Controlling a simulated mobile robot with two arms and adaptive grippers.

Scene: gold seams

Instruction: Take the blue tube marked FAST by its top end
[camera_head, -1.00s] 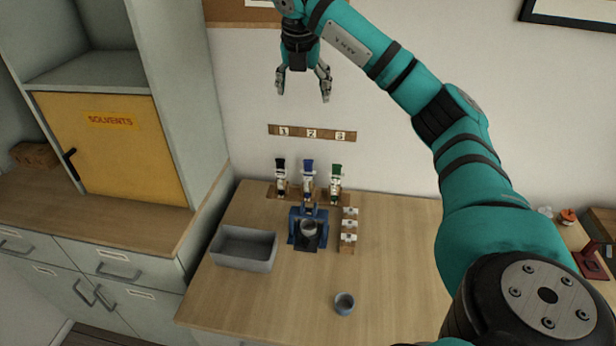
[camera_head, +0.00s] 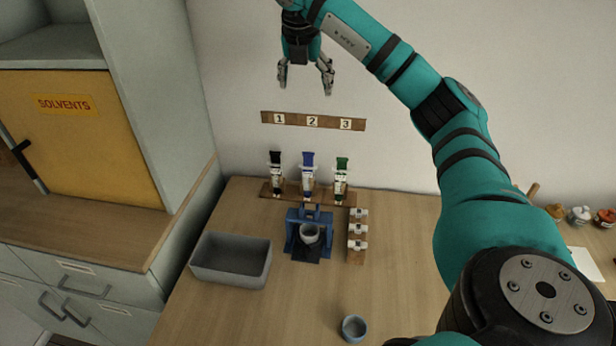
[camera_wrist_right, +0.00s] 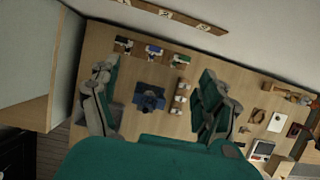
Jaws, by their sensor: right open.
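The blue-topped tube (camera_head: 308,174) stands upright in the middle of a wooden rack (camera_head: 266,188), between a black-topped tube (camera_head: 276,173) and a green-topped tube (camera_head: 341,178). The lettering on the tubes is too small to read. In the right wrist view the blue top (camera_wrist_right: 153,50) shows between the fingers, well beyond them. My right gripper (camera_head: 305,88) is open and empty, high above the rack and in front of the wall. It also shows in the right wrist view (camera_wrist_right: 158,105). My left gripper is not in view.
A grey bin (camera_head: 232,283) stands at left, a small wooden holder (camera_head: 356,256) at right, a small cup (camera_head: 353,328) in front. A numbered strip (camera_head: 295,120) is on the wall.

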